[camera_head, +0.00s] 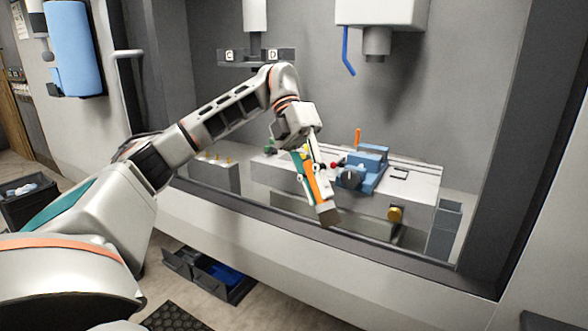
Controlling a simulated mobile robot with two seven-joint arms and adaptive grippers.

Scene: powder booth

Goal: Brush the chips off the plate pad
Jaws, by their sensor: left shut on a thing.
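My left gripper (308,170) reaches in from the left and is shut on a brush (327,212) with an orange handle. The brush tilts with its brown head down, over the front of the booth, left of the blue vise. A small dark-edged pad (399,174) lies on the white table right of the vise; it may be the plate pad. The brush is apart from it. Chips are too small to make out. My right gripper is not in view.
The blue vise (374,160) stands on the white machine table (415,182), with an upright orange piece behind it. A blue-grey bin (444,232) is at the right. A blue nozzle (348,52) hangs above. The booth's front sill (370,247) runs below the brush.

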